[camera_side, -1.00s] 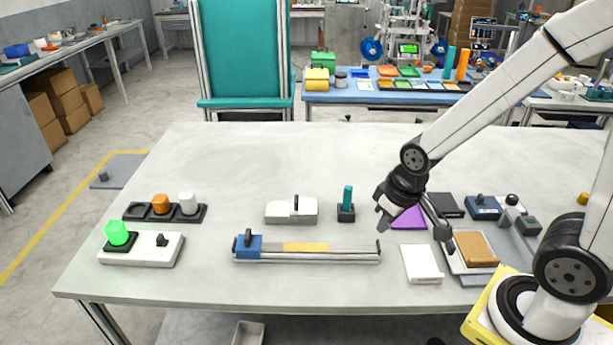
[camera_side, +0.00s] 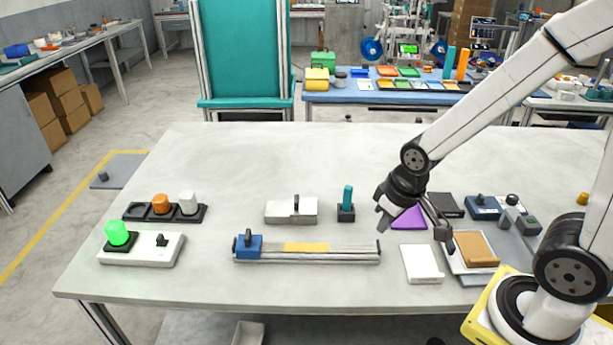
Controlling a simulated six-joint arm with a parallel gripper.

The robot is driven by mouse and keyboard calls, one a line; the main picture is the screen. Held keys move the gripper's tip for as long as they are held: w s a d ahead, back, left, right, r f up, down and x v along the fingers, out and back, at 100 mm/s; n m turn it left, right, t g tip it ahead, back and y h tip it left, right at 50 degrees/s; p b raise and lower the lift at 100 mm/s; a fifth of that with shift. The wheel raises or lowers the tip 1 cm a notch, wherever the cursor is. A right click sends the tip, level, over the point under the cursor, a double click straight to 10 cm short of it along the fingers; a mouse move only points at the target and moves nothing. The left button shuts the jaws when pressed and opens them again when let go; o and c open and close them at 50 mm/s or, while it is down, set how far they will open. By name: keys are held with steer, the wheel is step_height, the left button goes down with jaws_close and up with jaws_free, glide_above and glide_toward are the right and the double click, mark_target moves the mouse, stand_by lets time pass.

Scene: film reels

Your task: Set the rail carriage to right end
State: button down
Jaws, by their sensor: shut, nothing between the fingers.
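The rail (camera_side: 345,253) lies near the front middle of the table, running left to right, with a yellow band (camera_side: 306,247) around its middle. The blue rail carriage (camera_side: 249,247) with a dark upright handle sits at the rail's left end. My gripper (camera_side: 381,225) is shut and empty. In the picture it hangs above and right of the rail's right end, clear of the carriage. The fingertips are small and dark in this view.
A teal peg in a dark base (camera_side: 346,205) stands left of my gripper. A grey block with a handle (camera_side: 291,210) lies behind the rail. A purple sheet (camera_side: 410,218) and a white box (camera_side: 422,264) lie to the right. A switch box with a green lamp (camera_side: 140,249) is at left.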

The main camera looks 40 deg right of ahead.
steer(key=c, duration=0.7)
jaws_free()
steer(key=shift+w, duration=0.1)
steer(key=shift+o, duration=0.4)
steer(key=shift+w, duration=0.25)
steer(key=m+g, duration=0.3)
steer(key=m, duration=0.6)
glide_above(247, 233)
steer(key=shift+f, duration=2.7)
steer(key=shift+f, duration=0.1)
steer(key=shift+f, duration=3.75)
